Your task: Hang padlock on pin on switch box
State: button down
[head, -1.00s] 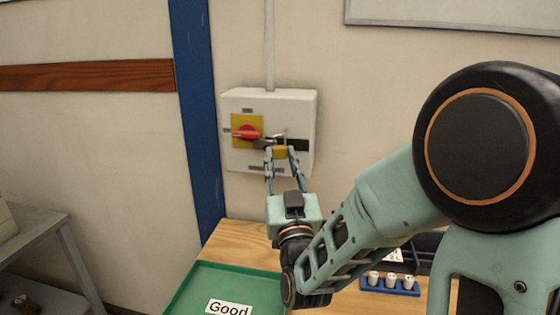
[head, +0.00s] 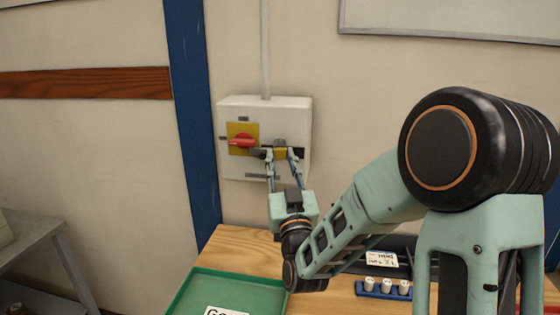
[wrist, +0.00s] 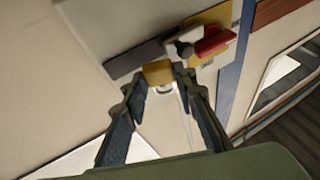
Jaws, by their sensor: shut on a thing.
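The pale switch box (head: 265,110) is on the wall, with a red rotary handle (head: 242,141) on a yellow plate. The padlock (head: 281,154) has a yellow body; its grey shackle shows above it in the head view. My gripper (head: 282,158) is shut on the padlock body, in front of the box's right half. In the wrist view, the padlock (wrist: 157,73) sits between my fingertips. A grey pin (wrist: 184,48) protrudes beside the red handle (wrist: 214,42), apart from the padlock body. I cannot tell whether the shackle touches the pin.
A wooden bench (head: 240,242) below carries a green tray (head: 190,285) with a label. A blue rack (head: 384,291) with white pieces stands right of it. A blue post (head: 190,110) runs up the wall left of the box.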

jog(key=shift+w+d+f+b, duration=0.15)
jog(key=shift+w+d+b, duration=0.05)
jog(key=shift+w+b, duration=0.55)
jog(key=shift+w+f, duration=0.1)
jog(key=shift+w, duration=0.1)
jog(key=shift+b, duration=0.45)
jog(key=c, duration=1.5)
grip_release()
jog(key=s+a+b, duration=0.1)
jog(key=s+b, duration=0.1)
jog(key=s, duration=0.6)
jog(key=shift+s+a, duration=0.35)
jog(key=shift+s, duration=0.05)
jog(key=shift+w+a, duration=0.1)
